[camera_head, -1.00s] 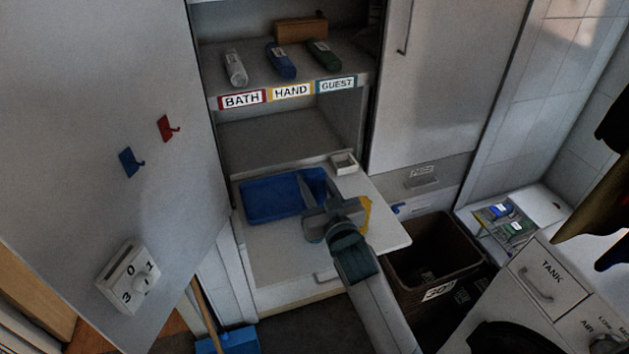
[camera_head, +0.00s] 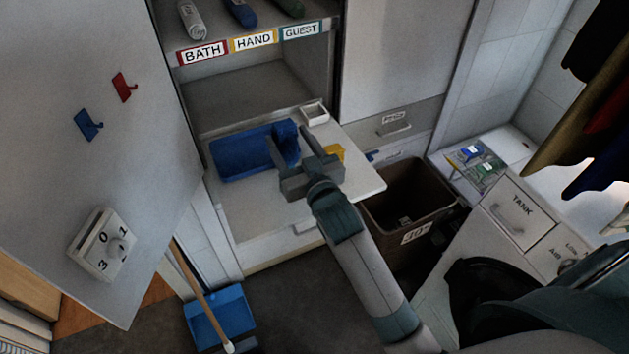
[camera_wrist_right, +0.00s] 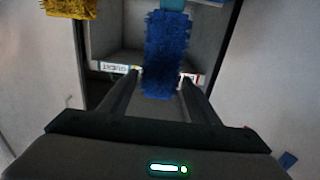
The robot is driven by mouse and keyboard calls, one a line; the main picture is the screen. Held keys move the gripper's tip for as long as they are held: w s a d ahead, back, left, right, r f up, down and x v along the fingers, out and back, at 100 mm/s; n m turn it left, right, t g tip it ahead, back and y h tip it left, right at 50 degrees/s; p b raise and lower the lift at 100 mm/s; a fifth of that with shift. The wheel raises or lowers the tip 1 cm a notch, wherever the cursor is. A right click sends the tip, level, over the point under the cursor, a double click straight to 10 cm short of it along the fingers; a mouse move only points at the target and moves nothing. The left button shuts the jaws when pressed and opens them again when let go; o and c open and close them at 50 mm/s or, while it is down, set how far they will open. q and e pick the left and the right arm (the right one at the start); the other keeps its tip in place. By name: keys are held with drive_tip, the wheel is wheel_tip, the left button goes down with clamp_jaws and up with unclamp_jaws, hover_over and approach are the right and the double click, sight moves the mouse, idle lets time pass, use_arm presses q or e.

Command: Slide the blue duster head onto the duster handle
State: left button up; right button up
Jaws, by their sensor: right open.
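The blue duster head (camera_head: 287,131) stands at the right end of the blue tray (camera_head: 230,172). In the right wrist view the blue duster head (camera_wrist_right: 166,55) is fluffy and upright in the picture, its lower end seen between my fingers. My right gripper (camera_head: 287,140) is open, one finger to each side of the blue head; I cannot tell whether they touch it. A teal piece (camera_wrist_right: 173,4) shows at the top edge of the wrist view, cut off; I cannot tell whether it is the handle. No handle is clearly seen in the head view. My left gripper is out of view.
A yellow fluffy piece (camera_head: 335,152) is just right of my gripper on the white pull-out shelf (camera_head: 355,185); a small white box (camera_head: 314,113) is behind it. A brown bin (camera_head: 415,195) stands to the right. A cabinet door (camera_head: 100,190) with hooks is at left.

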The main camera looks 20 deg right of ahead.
drive_tip(key=s+b, duration=0.3)
drive_tip(key=s, duration=1.1)
drive_tip(key=shift+s+d+b, duration=0.2)
drive_tip(key=shift+b, duration=0.2)
drive_tip(key=shift+f, duration=0.1)
